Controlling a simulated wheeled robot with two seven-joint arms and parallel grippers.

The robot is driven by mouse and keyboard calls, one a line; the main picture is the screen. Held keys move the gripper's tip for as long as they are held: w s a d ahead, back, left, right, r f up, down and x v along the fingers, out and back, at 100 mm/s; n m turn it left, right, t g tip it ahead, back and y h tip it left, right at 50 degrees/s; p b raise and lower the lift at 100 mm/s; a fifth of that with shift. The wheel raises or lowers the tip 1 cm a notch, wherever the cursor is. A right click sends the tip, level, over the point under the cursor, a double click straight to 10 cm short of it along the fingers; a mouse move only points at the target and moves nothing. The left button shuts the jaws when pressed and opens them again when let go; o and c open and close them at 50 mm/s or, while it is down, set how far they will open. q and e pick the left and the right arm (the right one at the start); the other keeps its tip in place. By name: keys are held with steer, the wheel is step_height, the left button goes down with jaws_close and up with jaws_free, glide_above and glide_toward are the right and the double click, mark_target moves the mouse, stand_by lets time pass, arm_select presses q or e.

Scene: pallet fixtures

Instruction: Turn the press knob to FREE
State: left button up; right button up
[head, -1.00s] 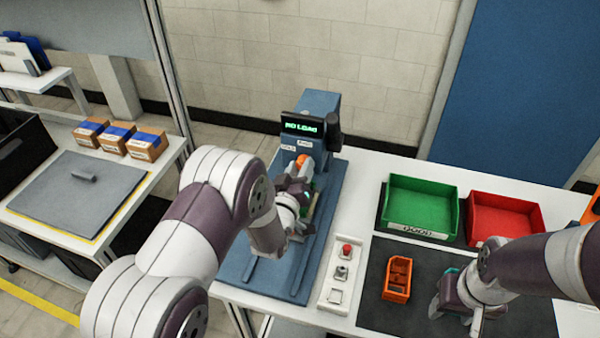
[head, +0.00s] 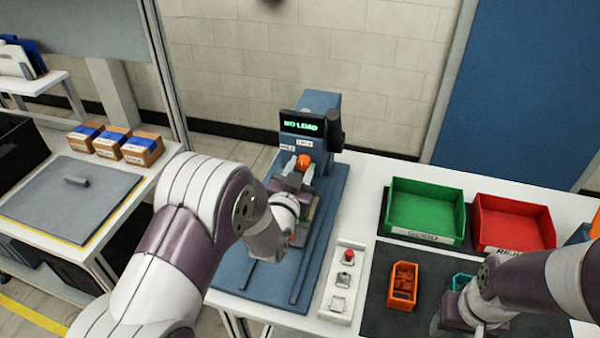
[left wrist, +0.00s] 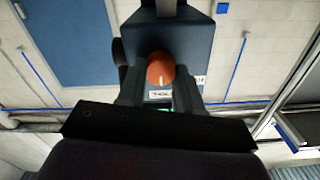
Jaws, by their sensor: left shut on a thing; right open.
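The press (head: 317,112) is a blue machine with a screen (head: 303,124) that reads NO LOAD in green. Its orange knob (head: 304,161) is on the front below the screen. In the left wrist view the knob (left wrist: 160,69) is round, with a pale mark at its lower edge, between my two fingers. My left gripper (head: 301,166) is shut on the knob. Small labels sit beside the knob; one reads HOLD, the others I cannot read surely. My right gripper (head: 462,318) is open low over the dark mat, near a teal part (head: 461,281), its fingers partly hidden.
A green bin (head: 427,212) and a red bin (head: 513,222) stand at the back right. A button box (head: 344,281) with a red button is beside the press base. Several cartons (head: 142,149) stand on the left table.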

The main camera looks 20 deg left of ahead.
stand_by(0.4)
arm_select(q)
steer(key=o, duration=1)
steer(key=shift+o, duration=0.2)
steer(key=shift+s, duration=0.1)
steer(key=shift+s, duration=0.3)
steer(key=s+b, duration=0.2)
steer(key=s, duration=1)
steer(key=shift+a, duration=0.2)
